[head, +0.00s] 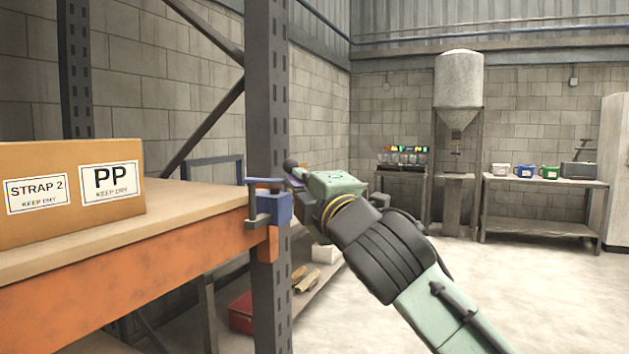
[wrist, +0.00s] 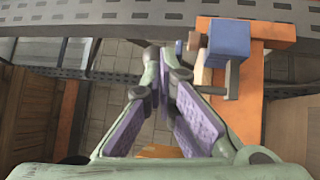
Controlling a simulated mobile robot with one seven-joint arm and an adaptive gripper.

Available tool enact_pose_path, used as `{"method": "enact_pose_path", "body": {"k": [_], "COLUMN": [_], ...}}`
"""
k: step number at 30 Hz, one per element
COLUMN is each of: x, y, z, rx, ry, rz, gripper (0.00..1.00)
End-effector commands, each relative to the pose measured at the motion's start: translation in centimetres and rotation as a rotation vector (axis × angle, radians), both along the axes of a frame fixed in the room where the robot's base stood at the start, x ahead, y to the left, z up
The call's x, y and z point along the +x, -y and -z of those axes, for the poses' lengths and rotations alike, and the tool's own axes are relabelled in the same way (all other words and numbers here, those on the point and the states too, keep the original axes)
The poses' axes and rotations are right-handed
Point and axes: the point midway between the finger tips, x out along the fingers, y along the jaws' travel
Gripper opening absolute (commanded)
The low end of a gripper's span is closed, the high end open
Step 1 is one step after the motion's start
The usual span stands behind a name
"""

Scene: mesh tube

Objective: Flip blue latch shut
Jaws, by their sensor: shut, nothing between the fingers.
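The blue latch (head: 278,207) is mounted at the end of the orange shelf beam, against the grey upright. A dark handle shows at its top and a dark bar hangs at its left. It also shows in the wrist view (wrist: 229,38), upper right, with a dark lever below it. My gripper (head: 293,170) is just right of the latch and slightly above it in the head view. In the wrist view my gripper (wrist: 165,62) has purple-padded fingers left of the latch, shut and empty. I cannot tell whether a fingertip touches the latch.
A cardboard box (head: 70,193) with labels stands on the wooden shelf top, left. The grey upright (head: 267,80) rises beside the latch. A lower shelf holds a red bin (head: 241,314). Open floor lies to the right, with a hopper (head: 459,82) and bench (head: 545,186) far behind.

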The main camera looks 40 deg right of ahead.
Motion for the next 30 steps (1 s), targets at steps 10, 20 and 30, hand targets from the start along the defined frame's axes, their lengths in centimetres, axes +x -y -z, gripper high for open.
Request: {"method": "enact_pose_path", "body": {"k": [10, 20, 30], "x": [1.3, 1.3, 1.5], "y": [0.5, 0.6, 1.1], "z": [-0.3, -0.3, -0.3], "rx": [-0.001, 0.003, 0.003], "ry": [0.001, 0.001, 0.001], "rz": [0.001, -0.011, -0.067], "gripper": [0.0, 0.0, 0.0]}}
